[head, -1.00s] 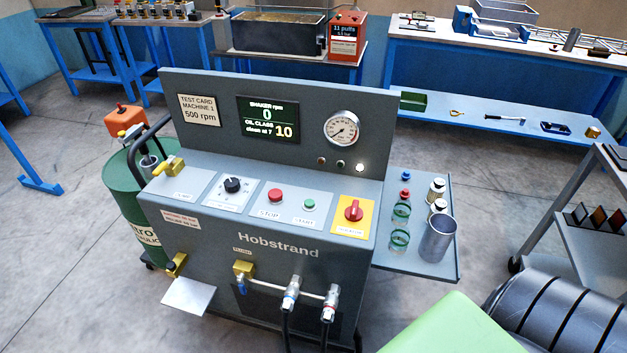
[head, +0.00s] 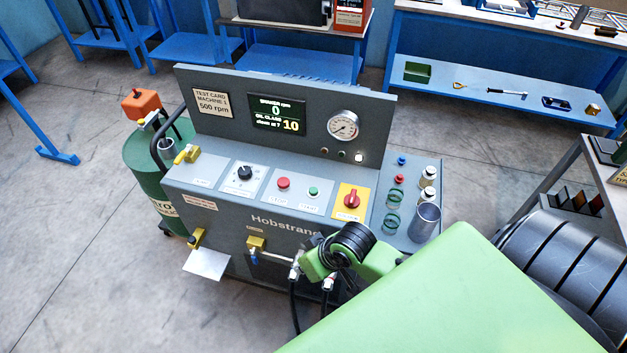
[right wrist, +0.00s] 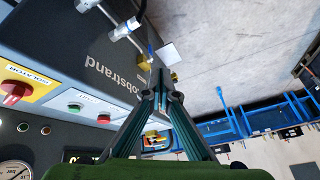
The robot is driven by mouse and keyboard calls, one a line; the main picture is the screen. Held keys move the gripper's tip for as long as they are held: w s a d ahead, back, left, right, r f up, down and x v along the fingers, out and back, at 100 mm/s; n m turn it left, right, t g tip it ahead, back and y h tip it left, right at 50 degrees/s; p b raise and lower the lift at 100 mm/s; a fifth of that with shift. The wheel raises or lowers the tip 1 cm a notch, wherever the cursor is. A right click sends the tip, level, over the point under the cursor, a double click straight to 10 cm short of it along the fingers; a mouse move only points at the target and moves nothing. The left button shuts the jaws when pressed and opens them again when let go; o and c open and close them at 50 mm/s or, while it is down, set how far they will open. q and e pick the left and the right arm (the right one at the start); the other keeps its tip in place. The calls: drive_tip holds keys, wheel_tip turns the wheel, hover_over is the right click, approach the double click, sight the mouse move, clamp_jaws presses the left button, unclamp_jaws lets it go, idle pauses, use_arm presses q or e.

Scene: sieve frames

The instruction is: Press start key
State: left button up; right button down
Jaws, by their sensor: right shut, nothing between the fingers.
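The green start key (head: 313,191) sits on a pale plate on the grey machine's sloping panel (head: 225,205), right of the red stop key (head: 283,183). In the right wrist view the green key (right wrist: 74,107) and red key (right wrist: 104,118) are at the left, beside the fingers. My right gripper (right wrist: 162,88) is shut and empty, its fingertips apart from the keys. In the head view my right arm reaches in at the lower right, its black wrist in front of the machine's lower front; the fingertips are not clear there. My left gripper is not in view.
A red isolator knob (head: 352,200) on a yellow plate is right of the start key. The display (head: 277,115) reads shaker 0 rpm. Hose fittings (head: 297,265) stick out below. A side shelf holds bottles and a metal cup (head: 425,222). A green drum (head: 150,170) stands left.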

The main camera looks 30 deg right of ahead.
drive_tip(key=w+d+r+m+t, duration=0.25)
drive_tip(key=w+d, duration=0.45)
drive_tip(key=w, duration=0.5)
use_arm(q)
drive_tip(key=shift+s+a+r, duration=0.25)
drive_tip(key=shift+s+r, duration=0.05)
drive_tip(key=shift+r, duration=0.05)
use_arm(e)
wheel_tip(320, 180, up, 5)
drive_tip(key=m+t, duration=0.2)
drive_tip(key=m, duration=0.3)
hover_over(315, 191)
drive_tip(key=shift+d+f+g, duration=0.1)
drive_tip(key=shift+d+g, duration=0.05)
drive_tip(key=shift+g, duration=0.1)
wheel_tip(315, 191, down, 7)
drive_tip(key=b, duration=0.7)
use_arm(q)
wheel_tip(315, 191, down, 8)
drive_tip(key=b, duration=0.1)
use_arm(e)
drive_tip(key=shift+f, duration=0.9)
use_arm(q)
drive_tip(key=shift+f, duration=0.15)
use_arm(e)
drive_tip(key=shift+f, duration=0.15)
drive_tip(key=shift+f, duration=0.3)
